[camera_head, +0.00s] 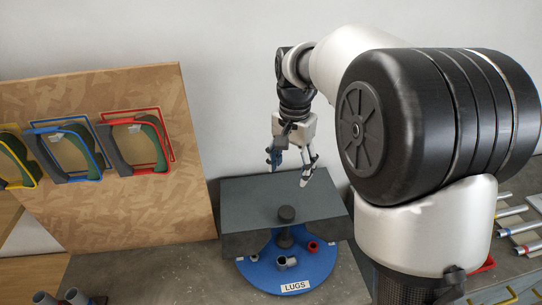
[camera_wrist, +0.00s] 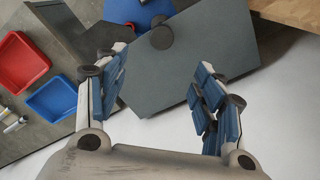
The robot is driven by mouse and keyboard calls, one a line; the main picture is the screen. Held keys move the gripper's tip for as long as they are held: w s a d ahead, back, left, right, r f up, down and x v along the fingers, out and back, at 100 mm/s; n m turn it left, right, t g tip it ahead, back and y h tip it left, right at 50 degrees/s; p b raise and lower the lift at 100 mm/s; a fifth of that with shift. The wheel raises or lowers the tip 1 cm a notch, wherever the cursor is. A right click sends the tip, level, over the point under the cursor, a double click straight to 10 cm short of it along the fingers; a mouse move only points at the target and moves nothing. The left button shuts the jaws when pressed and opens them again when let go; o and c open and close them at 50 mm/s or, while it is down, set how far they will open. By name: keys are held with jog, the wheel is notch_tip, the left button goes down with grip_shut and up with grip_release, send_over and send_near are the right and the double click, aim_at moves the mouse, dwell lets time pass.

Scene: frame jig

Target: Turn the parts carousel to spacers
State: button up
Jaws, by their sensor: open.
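The parts carousel is a blue disc (camera_head: 322,272) partly under a dark grey cover (camera_head: 240,195). A white label reading LUGS (camera_head: 295,287) faces front on its rim. A black knob (camera_head: 287,214) stands on a post at its middle. Small grey and red parts (camera_head: 312,247) sit on the exposed part of the disc. The covered part is hidden. My gripper (camera_head: 289,170) is open and empty, above and behind the knob, apart from it. In the wrist view the knob (camera_wrist: 161,36) lies beyond the open fingers (camera_wrist: 160,72), with the blue disc (camera_wrist: 128,10) at the top edge.
A wooden board (camera_head: 150,210) at left holds yellow, blue and red frames. Tubes (camera_head: 517,229) lie at the right edge, and more stand at lower left. The wrist view shows a red tray (camera_wrist: 20,62) and a blue tray (camera_wrist: 52,101). The bench front is partly clear.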

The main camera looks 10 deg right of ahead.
aim_at(287, 211)
jog(key=f+b, duration=0.1)
jog(key=f, duration=0.5)
jog(key=f+b, duration=0.1)
jog(key=f, duration=0.4)
jog(key=f+b, duration=0.1)
jog(key=f, duration=0.5)
jog(key=shift+w+f, duration=0.35)
jog(key=shift+c, duration=0.4)
grip_shut()
